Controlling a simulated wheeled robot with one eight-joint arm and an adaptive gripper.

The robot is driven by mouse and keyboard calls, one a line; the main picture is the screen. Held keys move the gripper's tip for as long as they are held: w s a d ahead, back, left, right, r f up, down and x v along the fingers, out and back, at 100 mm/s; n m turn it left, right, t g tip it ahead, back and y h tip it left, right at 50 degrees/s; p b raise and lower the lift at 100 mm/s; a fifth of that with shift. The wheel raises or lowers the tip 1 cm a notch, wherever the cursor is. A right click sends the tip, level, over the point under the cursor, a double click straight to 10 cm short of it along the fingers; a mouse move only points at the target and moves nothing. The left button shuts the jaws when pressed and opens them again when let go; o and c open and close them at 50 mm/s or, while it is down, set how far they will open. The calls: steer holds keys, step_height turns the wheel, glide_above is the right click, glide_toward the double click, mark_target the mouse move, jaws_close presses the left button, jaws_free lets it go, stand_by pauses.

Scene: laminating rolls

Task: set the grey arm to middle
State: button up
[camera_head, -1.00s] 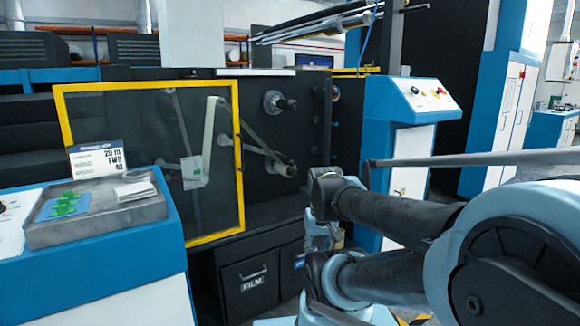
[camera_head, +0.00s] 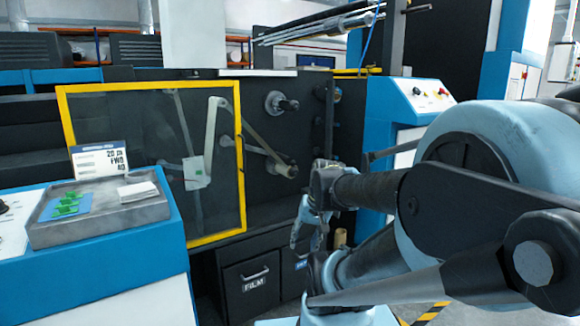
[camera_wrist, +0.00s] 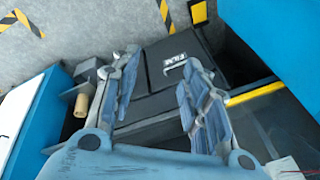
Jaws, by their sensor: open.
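A grey arm (camera_head: 262,146) slants down to the right on the dark machine face, beside the yellow-framed clear guard, and ends in a dark roller (camera_head: 285,169). A paler bar (camera_head: 211,135) and another slanted grey bar (camera_head: 184,123) show behind the guard; I cannot tell for sure which one the task means. My gripper (camera_head: 305,230) hangs low in front of the machine, below and right of the grey arm, apart from it. In the wrist view my gripper (camera_wrist: 160,95) has its fingers spread and nothing between them; beyond them lies the FILM drawer (camera_wrist: 176,68).
The yellow-framed guard (camera_head: 239,180) covers the machine's left part. A blue console (camera_head: 175,235) with a grey tray (camera_head: 105,228) and green parts stands at left. A button panel (camera_head: 424,95) stands at right. The FILM drawer (camera_head: 250,272) is below the guard.

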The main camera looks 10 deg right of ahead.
steer(key=w+a+r+m+t+y, duration=0.1)
steer(key=w+a+r+m+y, duration=0.15)
steer(key=w, duration=0.35)
steer(key=w+a+r+m+t+y, duration=0.1)
steer(key=w+m+t, duration=0.15)
steer(key=w, duration=0.45)
steer(key=m+t+y, duration=0.2)
steer(key=m+t, duration=0.8)
steer(key=m, duration=0.7)
glide_toward(289, 161)
steer(key=x, duration=1)
steer(key=shift+d+f, duration=0.1)
steer(key=shift+f, duration=0.3)
jaws_close()
